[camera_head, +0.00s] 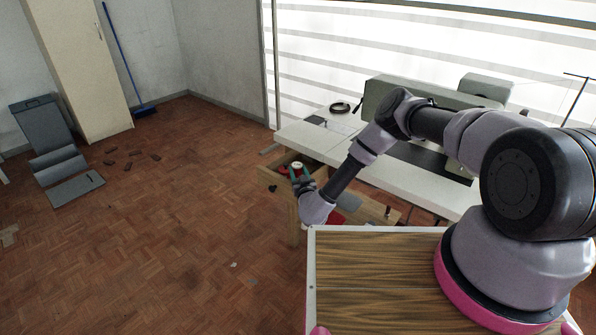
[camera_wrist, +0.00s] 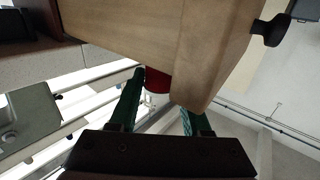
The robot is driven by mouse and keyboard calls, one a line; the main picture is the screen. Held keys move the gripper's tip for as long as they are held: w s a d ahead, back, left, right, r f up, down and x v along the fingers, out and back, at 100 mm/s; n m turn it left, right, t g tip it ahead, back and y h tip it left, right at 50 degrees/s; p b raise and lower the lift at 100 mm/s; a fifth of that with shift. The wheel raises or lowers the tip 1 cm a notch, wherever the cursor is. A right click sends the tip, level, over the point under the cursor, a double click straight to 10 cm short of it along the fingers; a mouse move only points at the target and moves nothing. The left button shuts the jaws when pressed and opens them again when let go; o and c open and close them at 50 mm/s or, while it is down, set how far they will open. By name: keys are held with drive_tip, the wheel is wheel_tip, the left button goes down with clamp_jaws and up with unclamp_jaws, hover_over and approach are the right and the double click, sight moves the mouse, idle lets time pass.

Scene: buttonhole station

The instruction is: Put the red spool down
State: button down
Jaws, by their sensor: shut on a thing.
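The red spool (camera_wrist: 157,80) shows in the wrist view as a small red patch between the two green fingers of my gripper (camera_wrist: 165,100). The pale wooden drawer (camera_wrist: 165,35) covers the rest of it and the tip of the right finger. In the head view my gripper (camera_head: 297,172) is at the open drawer (camera_head: 268,174) under the sewing table, with a small round pale-topped piece at its fingers. My gripper is shut on the spool. Whether the spool touches the drawer floor cannot be told.
The drawer's dark knob (camera_wrist: 268,30) sticks out at the upper right of the wrist view. The white sewing table (camera_head: 310,139) stands just behind the drawer, with a black ring (camera_head: 340,107) on it. The parquet floor left of the drawer is mostly clear.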

drive_tip(key=shift+f, duration=0.2)
drive_tip(key=shift+c, duration=1.8)
unclamp_jaws()
drive_tip(key=shift+r, duration=0.1)
